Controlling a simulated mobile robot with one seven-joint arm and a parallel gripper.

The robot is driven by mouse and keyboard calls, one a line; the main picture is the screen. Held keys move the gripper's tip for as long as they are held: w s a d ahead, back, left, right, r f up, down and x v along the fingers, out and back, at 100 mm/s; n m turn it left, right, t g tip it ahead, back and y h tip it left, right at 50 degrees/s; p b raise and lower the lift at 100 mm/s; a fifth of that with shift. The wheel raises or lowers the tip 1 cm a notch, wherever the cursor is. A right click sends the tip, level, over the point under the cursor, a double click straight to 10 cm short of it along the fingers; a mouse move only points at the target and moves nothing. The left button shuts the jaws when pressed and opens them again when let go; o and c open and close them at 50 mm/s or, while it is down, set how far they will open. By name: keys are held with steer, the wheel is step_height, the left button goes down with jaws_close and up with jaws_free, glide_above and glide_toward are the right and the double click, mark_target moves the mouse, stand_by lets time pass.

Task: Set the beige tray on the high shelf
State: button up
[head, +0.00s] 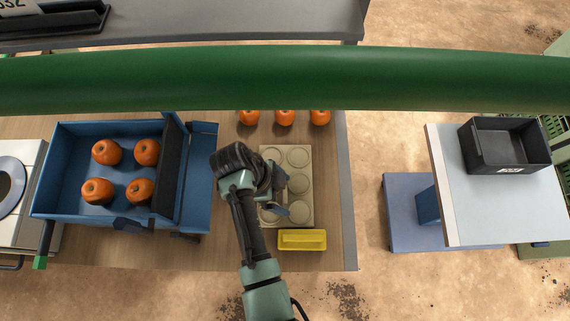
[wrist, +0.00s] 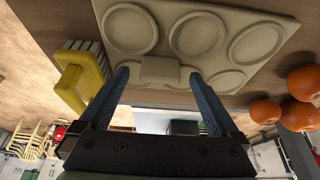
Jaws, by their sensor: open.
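The beige tray (head: 302,214) lies flat on the wooden table, with round recesses that look empty. In the wrist view the tray (wrist: 205,62) fills the top, with a small block-like tab (wrist: 160,70) on its near edge. A grey raised surface (head: 220,24) at the back may be the high shelf.
A yellow block-like item (head: 302,239) sits just in front of the tray, and three orange fruits (head: 284,117) behind. A blue crate (head: 75,150) with several fruits stands left. A green pipe (head: 300,80) crosses overhead. A pale platform (head: 470,210) at right holds a black bin (head: 505,147).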

steer(key=shift+x, duration=0.85)
steer(key=shift+c, duration=0.3)
jaws_close()
steer(key=shift+r, duration=0.1)
